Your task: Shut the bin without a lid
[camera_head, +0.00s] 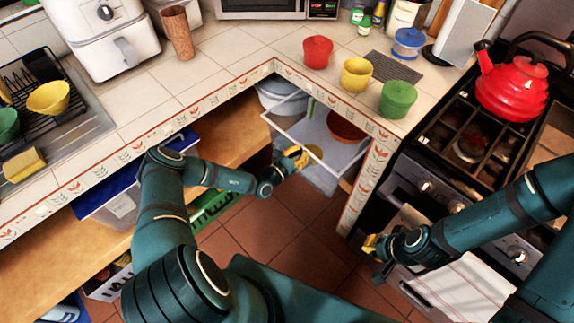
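A pale see-through bin with a white rim (312,162) stands pulled out from the corner opening under the counter. It has no lid. A brown-red bowl (345,127) and a yellow round thing show in or through it. My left gripper (296,157), with yellow fingertips, is at the bin's front left rim; I cannot tell whether it touches the rim or whether its fingers are open. My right gripper (371,246) is away from the bin, in front of the stove; its finger opening is unclear. A bin with a dark blue lid (118,196) stands on the lower shelf at left.
The counter corner holds a red bowl (318,51), a yellow bowl (356,74) and a green bowl (398,98). The counter's end panel (366,185) borders the bin on the right. A stove with a red kettle (510,88) stands beyond. Tiled floor is free below.

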